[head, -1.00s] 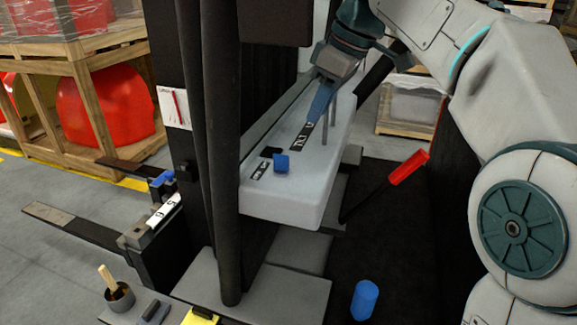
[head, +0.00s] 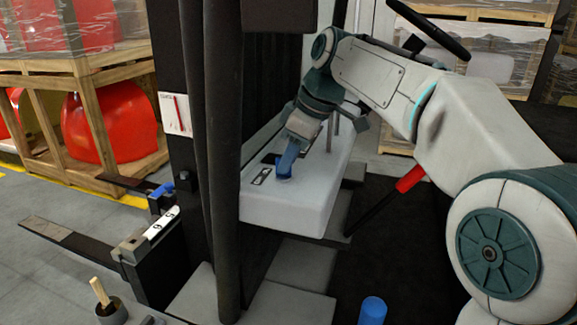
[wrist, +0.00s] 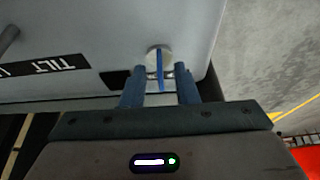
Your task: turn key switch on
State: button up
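The key switch (wrist: 161,53) is a pale round base with a thin blue key standing in it, on the light grey console (wrist: 110,22). My gripper (wrist: 160,74) has its two blue fingers apart, one on each side of the key, with visible gaps between them and it. In the head view my gripper (head: 285,172) points down at the near end of the console (head: 300,205), and the key is hidden behind the fingers there.
A "TILT" label (wrist: 48,68) and a grey lever (wrist: 9,37) are left of the key in the wrist view. A dark post (head: 222,150) stands left of the console. A red handle (head: 410,179) is to its right, and a blue cylinder (head: 372,311) is at the bottom.

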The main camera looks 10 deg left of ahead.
jog(key=shift+a+f, duration=0.2)
jog(key=shift+f, duration=0.3)
grip_shut()
jog(key=shift+m, duration=0.3)
jog(key=m, duration=0.1)
jog(key=m+t+p, duration=0.1)
jog(key=m, duration=0.1)
jog(key=shift+s+r+m+t, duration=0.15)
jog(key=shift+s+m+t, duration=0.1)
jog(key=shift+m+t, duration=0.05)
jog(key=shift+s+a+m+t+h+p, duration=0.1)
jog(key=shift+m+t+h+p, duration=0.45)
jog(key=shift+m, duration=0.55)
jog(key=shift+a+m+t+h+p, duration=0.15)
jog(key=shift+m+h+p, duration=0.1)
jog(key=shift+m+p, duration=0.65)
jog(key=shift+m, duration=0.4)
